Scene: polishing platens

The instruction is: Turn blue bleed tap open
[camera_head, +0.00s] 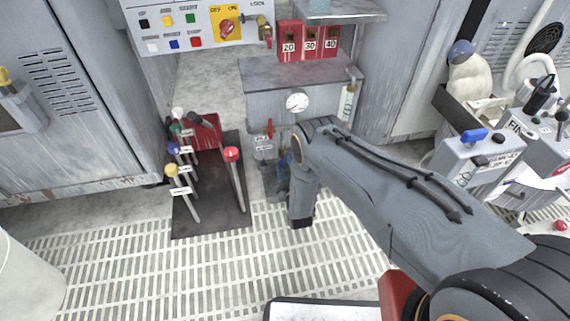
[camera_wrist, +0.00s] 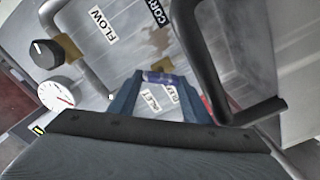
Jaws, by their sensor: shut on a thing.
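The blue bleed tap (camera_wrist: 158,76) shows in the wrist view as a small blue-purple handle between my fingertips. My gripper (camera_wrist: 162,82) is shut on it, and the fingers hide most of it. In the head view my gripper (camera_head: 284,183) is low at the front of the grey cabinet (camera_head: 270,103), under the round gauge (camera_head: 297,102). A bit of blue shows there beside my wrist, but the arm hides most of the tap. How far the tap is turned cannot be told.
A red tap (camera_head: 269,128) sits just left of my wrist. Pipes (camera_wrist: 203,55) run close to my gripper in the wrist view. A dark stand of coloured levers (camera_head: 210,215) is to the left. Grating floor (camera_head: 130,265) lies open in front.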

